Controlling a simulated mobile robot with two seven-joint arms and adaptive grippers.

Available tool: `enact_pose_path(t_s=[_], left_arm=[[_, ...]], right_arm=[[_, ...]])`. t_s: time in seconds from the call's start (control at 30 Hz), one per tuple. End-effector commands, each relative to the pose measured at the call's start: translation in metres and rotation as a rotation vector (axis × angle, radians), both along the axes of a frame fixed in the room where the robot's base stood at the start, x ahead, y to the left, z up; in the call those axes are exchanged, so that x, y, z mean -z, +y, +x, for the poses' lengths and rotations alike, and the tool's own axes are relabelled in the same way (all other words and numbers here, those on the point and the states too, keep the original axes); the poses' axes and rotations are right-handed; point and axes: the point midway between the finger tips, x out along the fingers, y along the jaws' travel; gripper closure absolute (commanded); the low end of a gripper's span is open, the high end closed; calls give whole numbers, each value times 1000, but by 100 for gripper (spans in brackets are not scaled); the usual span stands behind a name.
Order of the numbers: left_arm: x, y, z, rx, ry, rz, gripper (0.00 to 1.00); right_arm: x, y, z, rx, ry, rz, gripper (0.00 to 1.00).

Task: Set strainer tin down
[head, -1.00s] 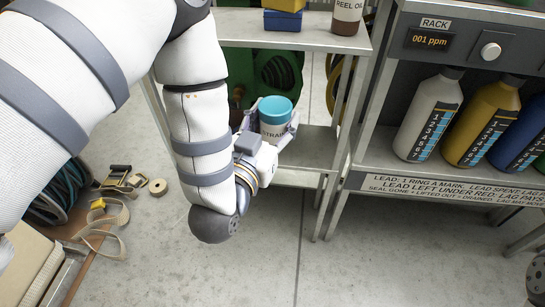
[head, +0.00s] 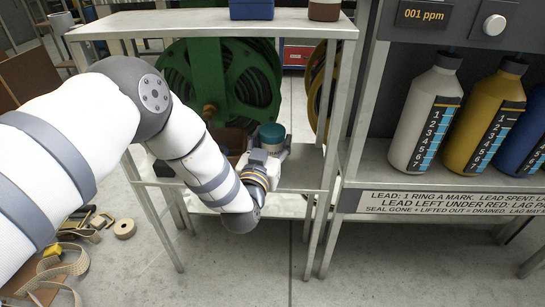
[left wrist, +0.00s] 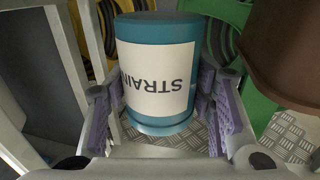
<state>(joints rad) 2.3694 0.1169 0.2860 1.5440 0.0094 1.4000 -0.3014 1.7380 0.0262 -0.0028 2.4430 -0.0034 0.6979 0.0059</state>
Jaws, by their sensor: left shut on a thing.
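The strainer tin (head: 271,133) has a teal lid and a pale label; it stands close to upright over the lower shelf (head: 306,172) of the middle rack. My left gripper (head: 268,151) reaches in from the front and is shut on it. In the left wrist view the tin (left wrist: 157,72) sits between the purple finger pads, its label reading upside down. I cannot tell whether its base touches the shelf. My right gripper is not in view.
A brown container (head: 229,138) stands left of the tin; it also looms in the left wrist view (left wrist: 292,50). A green reel (head: 232,80) is behind. The upper shelf (head: 200,24) overhangs. Bottles, including a white one (head: 424,118), stand on the right rack. The shelf right of the tin is clear.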

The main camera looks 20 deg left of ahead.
Motion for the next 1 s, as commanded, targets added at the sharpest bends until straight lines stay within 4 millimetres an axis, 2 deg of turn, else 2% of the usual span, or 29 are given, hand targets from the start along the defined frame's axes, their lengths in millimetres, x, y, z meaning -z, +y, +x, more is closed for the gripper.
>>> enact_pose_path(t_s=[0.1,0.2,0.37,0.53,0.57,0.6,0.87,0.93,1.0], left_arm=[[23,0,3,0,4,1,83],[37,0,3,0,2,1,83],[33,0,3,0,-1,0,83],[37,0,3,0,-1,0,83],[37,0,3,0,0,0,46],[37,0,3,0,0,0,42],[36,0,3,0,0,0,42],[31,0,3,-1,-2,0,42],[31,-1,-9,1,2,0,42]], right_arm=[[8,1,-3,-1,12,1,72],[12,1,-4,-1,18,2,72],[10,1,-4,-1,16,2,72],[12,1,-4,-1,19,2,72],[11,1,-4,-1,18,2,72],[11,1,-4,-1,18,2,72],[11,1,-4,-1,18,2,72],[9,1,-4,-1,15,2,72],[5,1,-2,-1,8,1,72]])
